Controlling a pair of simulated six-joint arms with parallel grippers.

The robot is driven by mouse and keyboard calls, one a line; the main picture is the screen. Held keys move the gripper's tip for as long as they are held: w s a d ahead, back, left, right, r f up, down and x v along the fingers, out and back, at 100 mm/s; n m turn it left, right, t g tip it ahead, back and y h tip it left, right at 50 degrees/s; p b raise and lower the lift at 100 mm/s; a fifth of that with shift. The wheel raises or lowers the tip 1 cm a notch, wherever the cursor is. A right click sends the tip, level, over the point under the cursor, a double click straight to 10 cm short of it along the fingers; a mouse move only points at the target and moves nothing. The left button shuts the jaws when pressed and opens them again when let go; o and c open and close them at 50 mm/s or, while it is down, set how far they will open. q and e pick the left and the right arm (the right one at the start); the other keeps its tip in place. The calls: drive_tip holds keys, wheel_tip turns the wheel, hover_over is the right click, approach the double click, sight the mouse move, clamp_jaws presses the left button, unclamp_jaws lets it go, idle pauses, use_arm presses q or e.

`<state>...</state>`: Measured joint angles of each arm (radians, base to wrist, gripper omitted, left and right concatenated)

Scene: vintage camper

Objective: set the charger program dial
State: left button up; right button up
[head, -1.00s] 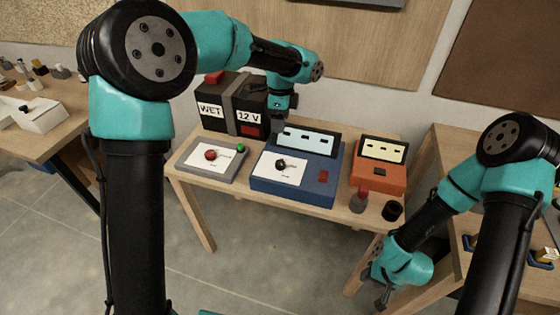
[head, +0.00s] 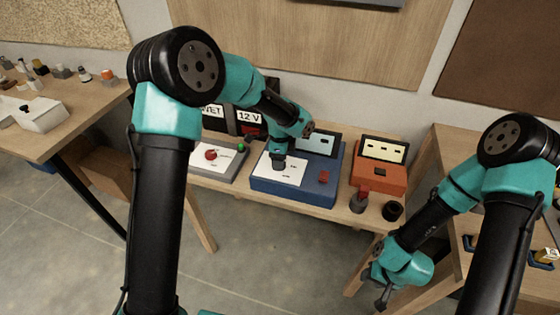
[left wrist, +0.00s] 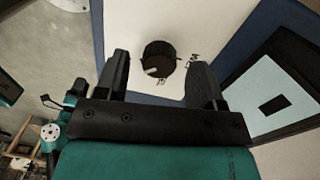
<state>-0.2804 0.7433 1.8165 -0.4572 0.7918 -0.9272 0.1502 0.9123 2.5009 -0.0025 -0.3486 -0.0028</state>
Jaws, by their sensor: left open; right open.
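The blue charger (head: 315,184) stands on the wooden bench, with a white panel (head: 295,174) on its top. In the left wrist view the black program dial (left wrist: 159,58) sits on the white panel, with a pale mark on its rim. My left gripper (left wrist: 160,75) is open, with one finger on each side of the dial in that view; I cannot tell whether they touch it. In the head view my left gripper (head: 279,163) is over the panel and hides the dial. My right gripper (head: 382,298) is open and empty, low in front of the bench's right end.
A grey box with a red knob (head: 211,155) and a green button stands left of the charger. A black battery labelled 12 V (head: 248,116) is behind it.

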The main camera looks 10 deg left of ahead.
use_arm(q)
drive_tip(key=shift+f, duration=0.65)
drive_tip(key=c, duration=0.9)
